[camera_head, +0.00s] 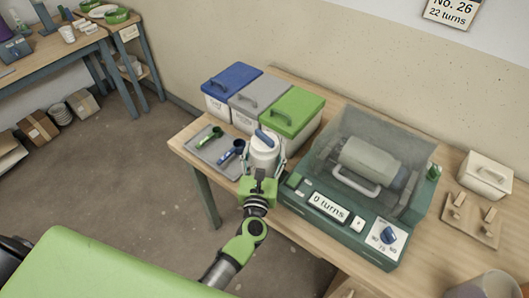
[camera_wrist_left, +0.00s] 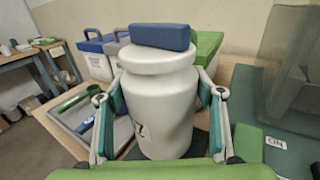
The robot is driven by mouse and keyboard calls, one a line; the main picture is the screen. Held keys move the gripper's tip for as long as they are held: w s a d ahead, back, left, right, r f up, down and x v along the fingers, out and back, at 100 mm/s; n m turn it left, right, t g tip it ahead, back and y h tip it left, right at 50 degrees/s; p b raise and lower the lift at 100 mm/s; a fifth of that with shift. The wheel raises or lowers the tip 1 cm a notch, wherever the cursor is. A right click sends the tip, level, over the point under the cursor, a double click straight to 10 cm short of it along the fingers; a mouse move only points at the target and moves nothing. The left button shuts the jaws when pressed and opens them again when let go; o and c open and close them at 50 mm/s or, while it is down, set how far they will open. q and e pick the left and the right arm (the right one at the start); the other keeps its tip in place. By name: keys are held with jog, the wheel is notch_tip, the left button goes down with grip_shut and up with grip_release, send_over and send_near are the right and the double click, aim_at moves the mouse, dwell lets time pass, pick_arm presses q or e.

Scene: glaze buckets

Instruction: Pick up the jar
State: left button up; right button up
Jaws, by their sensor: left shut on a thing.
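The jar (camera_head: 264,156) is white with a blue handle on its lid, and it stands upright in front of the green-lidded bin. In the left wrist view the jar (camera_wrist_left: 160,100) fills the middle, with a dark mark low on its front. My left gripper (camera_head: 262,168) is shut on the jar, with a finger on each side of its body. The jar's base is mostly hidden by the gripper in the head view, so I cannot tell whether it touches the table. My right gripper is not in view.
Bins with blue (camera_head: 231,77), grey (camera_head: 259,97) and green (camera_head: 294,110) lids stand behind the jar. A grey tray (camera_head: 201,147) with two scoops lies left. A machine (camera_head: 345,210) reading "0 turns" stands close on the right. A lidded white box (camera_head: 486,176) is farther right.

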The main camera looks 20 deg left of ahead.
pick_arm(q)
jog(key=s+r+p, duration=0.1)
jog(key=r, duration=0.1)
jog(key=s+r+p, duration=0.1)
jog(key=r+p, duration=0.1)
jog(key=s+r+p, duration=0.2)
jog(key=r, duration=0.1)
jog(key=shift+s+a+r, duration=0.1)
jog(key=s+r+p, duration=0.6)
jog(key=s+r, duration=0.3)
jog(key=r, duration=0.1)
jog(key=shift+s+a+p, duration=0.15)
jog(key=shift+s+p, duration=0.15)
jog(key=shift+s, duration=0.05)
dwell(0.6)
jog(key=s+a+f+m+h+b, duration=0.25)
jog(key=s+b, duration=0.45)
jog(key=b, duration=0.5)
jog(key=shift+h, duration=0.45)
jog(key=shift+s+d+r+p, duration=0.1)
jog(key=shift+d+r+p, duration=0.05)
jog(key=shift+r+p, duration=0.8)
jog(key=shift+d+r+p, duration=0.2)
jog(key=shift+r+p, duration=0.7)
jog(key=shift+p, duration=0.1)
jog(key=shift+s+d+r+p, duration=0.1)
jog(key=shift+d+r+p, duration=0.05)
jog(key=shift+r+p, duration=0.8)
jog(key=shift+w, duration=0.1)
